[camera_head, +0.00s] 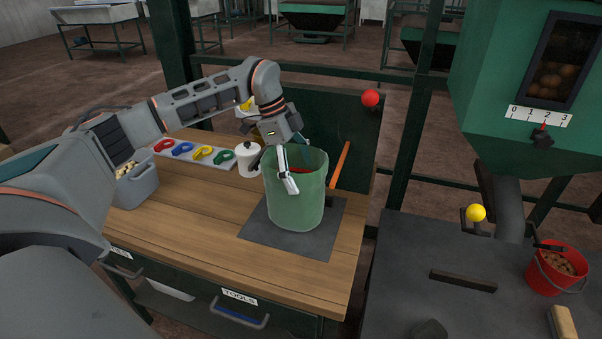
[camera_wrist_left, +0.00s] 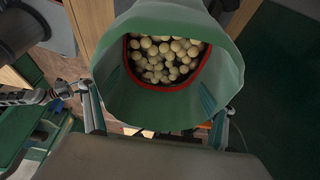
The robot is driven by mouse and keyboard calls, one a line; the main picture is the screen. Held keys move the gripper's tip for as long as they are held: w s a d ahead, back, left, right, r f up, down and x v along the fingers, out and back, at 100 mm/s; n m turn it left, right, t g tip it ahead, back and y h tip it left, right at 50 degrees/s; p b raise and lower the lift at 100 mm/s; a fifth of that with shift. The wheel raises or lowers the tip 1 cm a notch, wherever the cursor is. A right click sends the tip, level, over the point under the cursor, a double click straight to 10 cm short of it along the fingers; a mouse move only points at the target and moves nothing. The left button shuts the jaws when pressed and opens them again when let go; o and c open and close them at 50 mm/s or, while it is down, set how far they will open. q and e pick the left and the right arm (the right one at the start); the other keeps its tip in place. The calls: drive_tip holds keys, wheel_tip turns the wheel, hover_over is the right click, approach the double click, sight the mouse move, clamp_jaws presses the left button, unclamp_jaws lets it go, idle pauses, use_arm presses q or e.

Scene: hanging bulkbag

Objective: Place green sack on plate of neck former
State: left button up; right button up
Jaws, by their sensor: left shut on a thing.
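The green sack (camera_head: 297,205) stands upright, mouth up, over a dark grey plate (camera_head: 262,236) on the wooden bench. I take this plate to be that of the neck former; the sack hides its middle, and I cannot tell whether the sack's bottom touches it. My left gripper (camera_head: 287,172) is at the sack's rim, shut on the sack, one finger showing on its near side. In the left wrist view the sack's open mouth (camera_wrist_left: 125,100) lies between the fingers (camera_wrist_left: 157,120). Inside are a red ring (camera_wrist_left: 165,88) and many pale round pieces. My right gripper is out of view.
An orange lever (camera_head: 340,165) rises behind the sack. A white lidded pot (camera_head: 248,160), a strip of coloured hooks (camera_head: 192,152) and a grey bin (camera_head: 138,188) are left on the bench. The bench's front is clear. A red bucket (camera_head: 556,270) stands on the right table.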

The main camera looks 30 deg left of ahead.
use_arm(q)
drive_tip(key=shift+f, duration=0.1)
drive_tip(key=o, duration=2)
drive_tip(key=shift+f, duration=0.15)
drive_tip(key=shift+o, duration=0.2)
drive_tip(key=v, duration=1.2)
